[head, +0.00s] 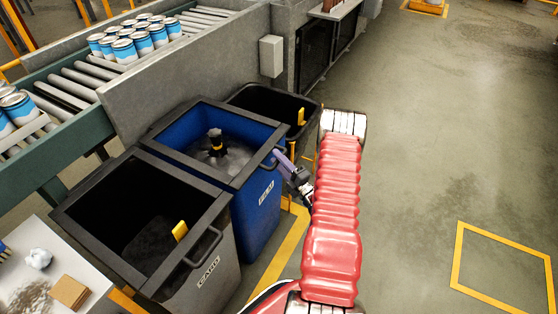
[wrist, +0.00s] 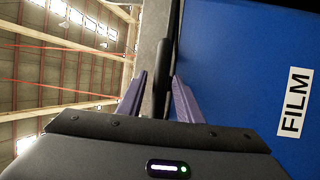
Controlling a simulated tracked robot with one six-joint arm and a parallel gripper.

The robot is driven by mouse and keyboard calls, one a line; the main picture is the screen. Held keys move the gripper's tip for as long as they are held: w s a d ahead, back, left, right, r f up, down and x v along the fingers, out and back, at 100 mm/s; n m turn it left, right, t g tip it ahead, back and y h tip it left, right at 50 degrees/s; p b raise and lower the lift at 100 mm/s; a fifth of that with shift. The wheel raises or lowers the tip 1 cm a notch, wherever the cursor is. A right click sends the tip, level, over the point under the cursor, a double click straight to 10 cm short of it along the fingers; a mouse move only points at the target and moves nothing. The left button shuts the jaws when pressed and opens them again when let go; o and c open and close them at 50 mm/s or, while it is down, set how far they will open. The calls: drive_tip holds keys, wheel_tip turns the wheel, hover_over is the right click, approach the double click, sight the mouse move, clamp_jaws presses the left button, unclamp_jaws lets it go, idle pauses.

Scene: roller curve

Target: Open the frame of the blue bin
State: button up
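The blue bin (head: 262,212), labelled FILM, stands in the middle of a row of bins in the head view. Its dark square frame (head: 168,122) lies flat on its top, with grey film-like stuff and a black-and-yellow object inside. A dark handle (wrist: 162,80) sits at the frame's front edge. My gripper (head: 280,158) is at this handle. In the wrist view its two purple fingers stand apart on either side of the handle bar, with a narrow gap visible on the left. The blue wall also fills the right of that view (wrist: 245,70).
A grey bin labelled CARD (head: 215,270) stands close in front, and another dark bin (head: 268,104) stands behind. A roller conveyor with cans (head: 140,42) runs along the left behind a grey panel (head: 190,80). The floor (head: 430,140) on the right is clear.

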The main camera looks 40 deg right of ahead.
drive_tip(key=shift+c, duration=0.5)
clamp_jaws()
